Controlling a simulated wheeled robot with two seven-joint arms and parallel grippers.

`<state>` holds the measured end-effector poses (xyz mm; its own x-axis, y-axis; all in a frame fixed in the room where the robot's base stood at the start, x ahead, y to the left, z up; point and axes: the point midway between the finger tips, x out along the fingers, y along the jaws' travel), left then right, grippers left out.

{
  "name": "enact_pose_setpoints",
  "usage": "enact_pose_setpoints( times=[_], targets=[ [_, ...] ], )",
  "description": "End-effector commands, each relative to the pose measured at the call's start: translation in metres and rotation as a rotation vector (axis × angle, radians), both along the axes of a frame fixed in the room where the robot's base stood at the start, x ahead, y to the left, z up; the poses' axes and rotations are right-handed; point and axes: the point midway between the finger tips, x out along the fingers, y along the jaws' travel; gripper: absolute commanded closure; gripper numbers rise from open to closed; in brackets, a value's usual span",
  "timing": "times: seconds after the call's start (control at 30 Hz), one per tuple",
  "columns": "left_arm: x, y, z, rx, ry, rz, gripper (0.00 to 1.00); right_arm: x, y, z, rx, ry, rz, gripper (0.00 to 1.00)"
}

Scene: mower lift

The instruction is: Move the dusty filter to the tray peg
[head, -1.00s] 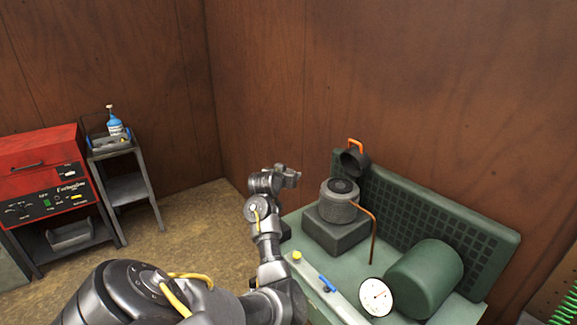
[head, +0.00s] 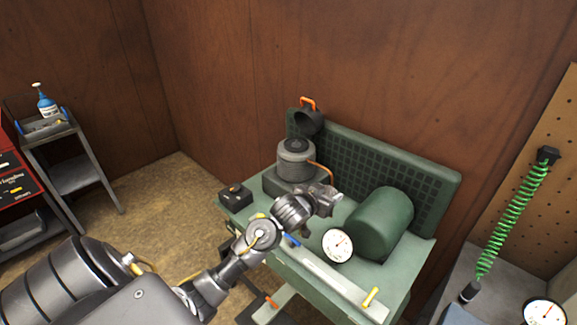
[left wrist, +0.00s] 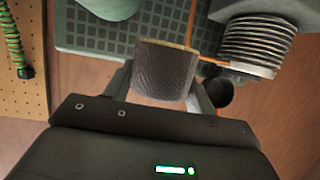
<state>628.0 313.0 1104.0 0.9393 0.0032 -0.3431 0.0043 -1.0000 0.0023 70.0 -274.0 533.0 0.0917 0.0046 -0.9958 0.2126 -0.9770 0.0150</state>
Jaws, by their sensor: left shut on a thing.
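The dusty filter (left wrist: 163,70) is a dark grey, mesh-sided cylinder with a tan rim. In the left wrist view it sits between the two fingers of my left gripper (left wrist: 160,92), which is shut on it. In the head view my left gripper (head: 327,200) is above the green bench, in front of the engine and left of the green drum; I cannot make out the filter there. A grey tray (head: 42,128) with blue ends stands on the small cart at the far left; I cannot make out its peg. My right gripper is not in view.
The green bench (head: 290,262) carries the finned engine (head: 296,160), a green drum (head: 383,222) and a white gauge (head: 337,245). A black cup (head: 309,122) with an orange clip is at the back panel. A blue bottle (head: 46,103) stands by the tray. Floor between cart and bench is clear.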

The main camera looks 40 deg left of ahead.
Motion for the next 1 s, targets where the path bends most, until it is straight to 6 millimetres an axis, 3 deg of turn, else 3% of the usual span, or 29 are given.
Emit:
enact_pose_setpoints(
  times=[0.03, 0.2, 0.4, 0.5, 0.7, 1.0],
  targets=[
    [-0.012, -0.03, 0.001, -0.001, -0.001, -0.053, 0.67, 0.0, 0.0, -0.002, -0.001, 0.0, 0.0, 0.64],
    [-0.062, -0.124, 0.003, -0.001, -0.003, -0.225, 0.67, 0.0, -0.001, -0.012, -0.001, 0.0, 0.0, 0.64],
    [-0.128, -0.203, -0.016, -0.004, -0.001, -0.392, 0.67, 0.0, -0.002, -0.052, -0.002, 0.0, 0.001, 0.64],
    [-0.151, -0.224, -0.034, -0.004, -0.001, -0.445, 0.67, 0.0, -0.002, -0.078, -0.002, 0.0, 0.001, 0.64],
    [-0.171, -0.239, -0.052, 0.001, -0.001, -0.491, 0.67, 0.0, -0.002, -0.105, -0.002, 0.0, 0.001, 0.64],
    [-0.177, -0.244, -0.053, 0.003, -0.001, -0.506, 0.67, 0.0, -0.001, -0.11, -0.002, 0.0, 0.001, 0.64]
  ],
)
